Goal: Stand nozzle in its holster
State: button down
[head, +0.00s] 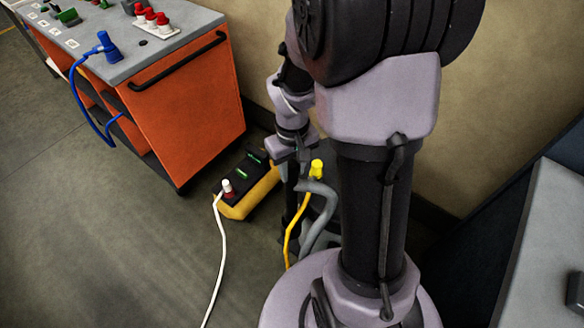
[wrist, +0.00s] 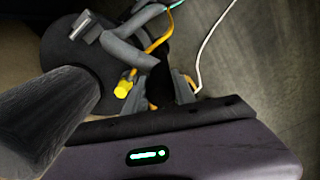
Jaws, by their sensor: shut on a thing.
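My gripper (head: 296,160) is low, beside the wall and behind my arm column. In the wrist view its fingers (wrist: 168,90) are shut on a dark, slim piece (wrist: 160,84), which seems to be the nozzle. In the head view a dark upright shaft (head: 292,188) hangs below the fingers. Its lower end is hidden. A thick grey curved hose (head: 320,222) bends close beside it; the wrist view also shows grey tubing (wrist: 128,48) over a round dark body (wrist: 70,62). I cannot clearly make out the holster.
A yellow plug (head: 317,168) with a yellow cable stands close to the gripper. A yellow and black box (head: 262,190) with a white plug (head: 227,187) lies left of it. An orange cabinet (head: 200,120) stands at upper left. Open floor (head: 90,230) lies left.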

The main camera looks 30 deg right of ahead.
aim_at(293, 185)
jog(key=shift+f, duration=0.45)
jog(key=shift+b, duration=0.3)
jog(key=shift+f+b, duration=0.3)
jog(key=shift+f, duration=0.15)
jog(key=shift+f+b, duration=1.35)
jog(key=shift+f, duration=0.3)
jog(key=shift+s+f+b, duration=0.15)
jog(key=shift+f+b, duration=0.35)
jog(key=shift+f, duration=0.2)
